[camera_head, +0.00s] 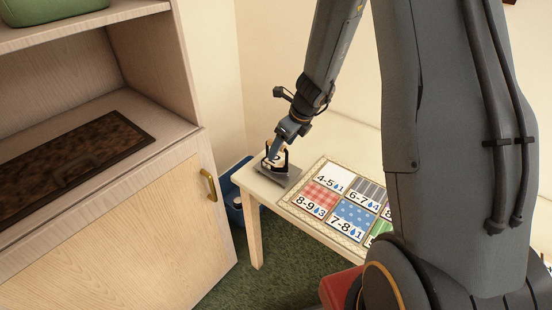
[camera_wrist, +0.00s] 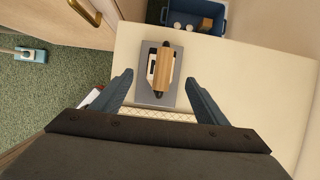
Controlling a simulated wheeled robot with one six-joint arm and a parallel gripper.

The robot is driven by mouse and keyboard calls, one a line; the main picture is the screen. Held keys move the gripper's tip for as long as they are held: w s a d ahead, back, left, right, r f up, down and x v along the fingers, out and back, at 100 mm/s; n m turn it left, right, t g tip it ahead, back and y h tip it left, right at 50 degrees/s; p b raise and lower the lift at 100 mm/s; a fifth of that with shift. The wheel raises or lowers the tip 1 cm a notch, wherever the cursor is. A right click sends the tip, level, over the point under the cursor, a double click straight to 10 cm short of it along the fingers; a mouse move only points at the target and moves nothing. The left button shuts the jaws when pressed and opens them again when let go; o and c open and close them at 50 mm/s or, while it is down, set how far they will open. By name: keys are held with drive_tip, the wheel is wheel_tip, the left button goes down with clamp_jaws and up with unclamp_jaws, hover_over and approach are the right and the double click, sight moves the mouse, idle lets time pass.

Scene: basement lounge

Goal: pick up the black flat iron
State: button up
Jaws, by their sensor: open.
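The flat iron (camera_wrist: 153,93) lies on the pale table in the wrist view, with a dark grey flat base, a light wooden handle with black ends, and a white patch beside the handle. In the head view the iron (camera_head: 277,176) sits at the table's near-left corner, its top partly hidden by my gripper. My gripper (camera_wrist: 159,82) is open, with one finger on each side of the iron and gaps between the fingers and the handle. In the head view my gripper (camera_head: 277,152) reaches down over the iron; contact cannot be told there.
A pale table (camera_head: 250,182) holds a mat of numbered, patterned squares (camera_head: 352,214) right of the iron. A blue bin (camera_wrist: 222,17) with small items stands past the table edge. A wooden cabinet (camera_head: 150,225) with a brass handle (camera_head: 208,185) is at left.

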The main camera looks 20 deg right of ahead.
sight(276, 160)
drive_tip(key=x, duration=0.7)
drive_tip(key=shift+s+d+f, duration=0.2)
drive_tip(key=shift+d+f, duration=0.1)
drive_tip(key=shift+f, duration=0.1)
drive_tip(key=c, duration=1.4)
clamp_jaws()
drive_tip(key=shift+r, duration=0.15)
